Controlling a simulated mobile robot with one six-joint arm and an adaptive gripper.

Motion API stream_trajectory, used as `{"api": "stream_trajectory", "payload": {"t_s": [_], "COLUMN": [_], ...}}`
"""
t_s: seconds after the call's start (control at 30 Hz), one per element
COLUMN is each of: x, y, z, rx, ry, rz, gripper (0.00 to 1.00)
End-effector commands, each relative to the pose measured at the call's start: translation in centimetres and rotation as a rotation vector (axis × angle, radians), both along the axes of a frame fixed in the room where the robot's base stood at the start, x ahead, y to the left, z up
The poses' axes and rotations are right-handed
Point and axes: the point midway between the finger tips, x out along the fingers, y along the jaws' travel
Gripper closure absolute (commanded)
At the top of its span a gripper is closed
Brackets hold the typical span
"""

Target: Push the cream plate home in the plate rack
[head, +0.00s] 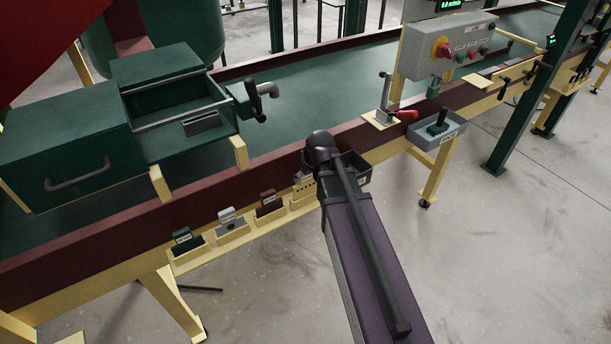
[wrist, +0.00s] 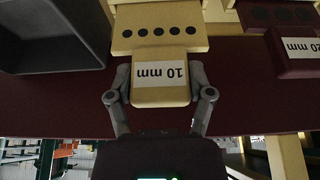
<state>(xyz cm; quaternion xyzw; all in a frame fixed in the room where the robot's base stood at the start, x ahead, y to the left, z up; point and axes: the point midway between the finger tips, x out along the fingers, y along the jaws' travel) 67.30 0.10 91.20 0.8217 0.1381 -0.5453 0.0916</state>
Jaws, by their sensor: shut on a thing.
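The cream plate (wrist: 160,96) shows in the wrist view with a white "10 mm" label, upside down in the picture. My gripper (wrist: 160,78) is shut on its labelled end, one finger touching each side. The plate's wider cream part with a row of dark holes (wrist: 160,32) lies beyond the fingers. In the head view the cream plate (head: 302,183) shows at the end of the row, partly hidden by my arm. The plate rack (head: 237,233) is a row of cream holders along the line's side. How deep the plate sits cannot be told.
A maroon "20 mm" plate (wrist: 290,45) stands beside the cream one; a grey plate (head: 228,217) and a green plate (head: 184,240) stand farther left. A dark open bin (wrist: 52,38) is close on the other side. Floor in front is clear.

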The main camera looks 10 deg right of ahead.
Motion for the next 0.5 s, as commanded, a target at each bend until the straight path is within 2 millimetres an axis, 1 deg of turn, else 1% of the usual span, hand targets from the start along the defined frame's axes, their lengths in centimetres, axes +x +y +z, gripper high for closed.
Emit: {"api": "stream_trajectory", "payload": {"t_s": [0.5], "x": [0.00], "y": [0.00], "z": [-1.01], "rx": [0.000], "ry": [0.000], "rz": [0.000], "gripper": [0.88]}}
